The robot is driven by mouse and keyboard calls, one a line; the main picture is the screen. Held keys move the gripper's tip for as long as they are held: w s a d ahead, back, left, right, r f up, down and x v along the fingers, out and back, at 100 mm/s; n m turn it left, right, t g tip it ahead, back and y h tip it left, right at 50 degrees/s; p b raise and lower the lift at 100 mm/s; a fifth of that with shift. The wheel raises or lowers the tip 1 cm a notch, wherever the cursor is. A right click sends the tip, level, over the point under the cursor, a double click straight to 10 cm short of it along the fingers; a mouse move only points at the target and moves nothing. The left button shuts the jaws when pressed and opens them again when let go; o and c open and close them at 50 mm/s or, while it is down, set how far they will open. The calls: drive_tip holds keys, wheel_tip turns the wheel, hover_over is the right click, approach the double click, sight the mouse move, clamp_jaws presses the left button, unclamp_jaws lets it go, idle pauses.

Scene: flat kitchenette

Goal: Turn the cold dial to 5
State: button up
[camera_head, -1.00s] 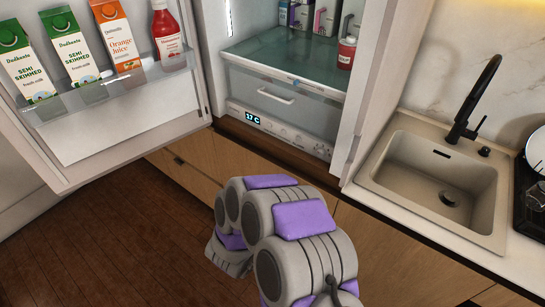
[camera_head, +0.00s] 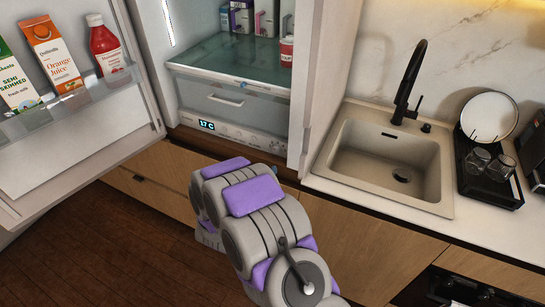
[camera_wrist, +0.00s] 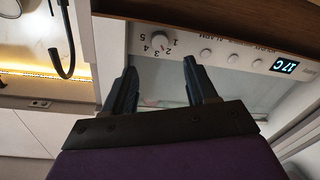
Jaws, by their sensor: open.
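The cold dial (camera_wrist: 159,42) is a small round knob on the white control panel (camera_wrist: 225,48), with numbers 1 to 5 around it. The wrist view shows it upside down. Which number it points to is too small to tell. My gripper (camera_wrist: 159,66) is open and empty, its two dark fingers apart on either side of the dial's line of sight. I see no contact with the dial. In the head view the panel (camera_head: 232,134) runs along the fridge bottom, and my arm hides the gripper.
A lit display (camera_head: 207,125) is left of the dial on the panel, with small buttons between. The open fridge door (camera_head: 75,150) holds cartons and a red bottle (camera_head: 106,45). A drawer (camera_head: 230,103) sits above the panel. A sink (camera_head: 385,155) and dish rack (camera_head: 490,185) are right.

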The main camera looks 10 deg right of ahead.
sight(275, 151)
drive_tip(key=b+x, duration=0.1)
drive_tip(key=x, duration=0.8)
drive_tip(key=shift+w+b, duration=0.2)
drive_tip(key=shift+b, duration=0.1)
drive_tip(key=shift+c, duration=0.5)
drive_tip(key=c, duration=1)
drive_tip(key=shift+o, duration=0.2)
drive_tip(key=shift+m, duration=0.4)
drive_tip(key=m+b, duration=0.1)
drive_tip(key=m, duration=0.2)
drive_tip(key=shift+f+m, duration=0.1)
drive_tip(key=shift+m, duration=0.3)
drive_tip(key=m+b, duration=0.2)
drive_tip(key=m, duration=0.2)
drive_tip(key=shift+m+h, duration=0.3)
drive_tip(key=shift+m, duration=0.1)
